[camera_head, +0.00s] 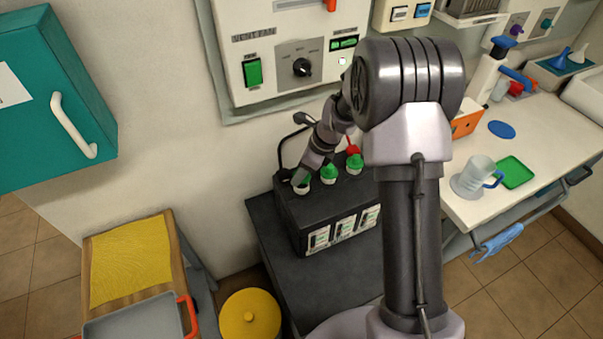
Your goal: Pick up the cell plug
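A black battery (290,213) stands on a dark low stand, with white labels on its front. Two green cell plugs, a middle one (330,173) and a right one (355,164), sit in pale collars on its top. At the left position is a pale collar (301,189) with a dark green shape just above it, partly covered by my gripper. My gripper (301,175) points down at this left position. Its fingers are small and overlap the green there, so I cannot tell whether they are open or closed on a plug.
A red terminal (352,149) and a dark cable are behind the plugs. The wall panel (290,50) is close behind. A white counter (480,215) with a clear jug (473,178) is right; a yellow-topped cart (135,262) and yellow lid (250,318) are left.

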